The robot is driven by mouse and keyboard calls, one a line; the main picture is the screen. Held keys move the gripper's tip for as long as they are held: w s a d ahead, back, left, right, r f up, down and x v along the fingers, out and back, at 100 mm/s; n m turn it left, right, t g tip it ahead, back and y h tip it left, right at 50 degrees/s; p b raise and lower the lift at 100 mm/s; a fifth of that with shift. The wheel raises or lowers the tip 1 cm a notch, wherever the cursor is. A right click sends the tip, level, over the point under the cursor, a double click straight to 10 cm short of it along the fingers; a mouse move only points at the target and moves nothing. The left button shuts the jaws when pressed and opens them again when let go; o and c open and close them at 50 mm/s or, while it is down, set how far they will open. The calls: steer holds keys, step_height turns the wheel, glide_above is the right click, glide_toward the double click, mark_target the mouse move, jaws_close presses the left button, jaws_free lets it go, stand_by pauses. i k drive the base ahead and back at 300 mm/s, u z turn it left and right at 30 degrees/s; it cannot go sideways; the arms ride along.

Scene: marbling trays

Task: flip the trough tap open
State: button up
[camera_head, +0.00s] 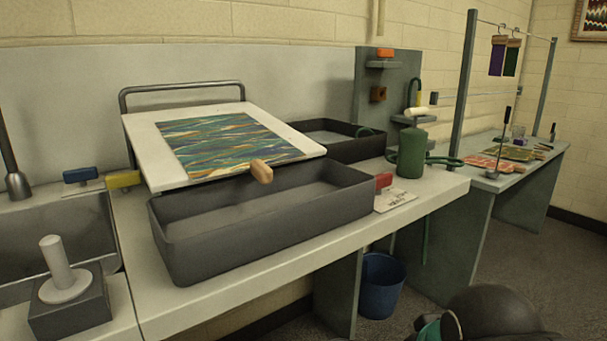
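A dark grey trough (260,238) stands on the pale counter, with a tilted white board above its back left part. A small red handle (383,180) sits at the trough's right end, beside a white card. A blue handle (80,175) and a yellow handle (123,180) are by the sink at left. None of these handles is clearly marked as the trough tap, and I cannot tell whether any is open. My gripper's fingers are not visible; a dark rounded part, probably of my arm, shows at bottom right.
The white board (150,150) carries a marbled sheet, and a wooden knob (261,171) shows at its front edge. A green canister (412,152) stands right of the trough. A blue bucket (381,286) is under the counter. The counter's front strip is clear.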

mark_target(123, 181)
steer(key=u, duration=2.55)
steer(key=k, duration=0.8)
steer(key=z, duration=0.75)
steer(key=i, duration=0.5)
steer(key=z, duration=0.4)
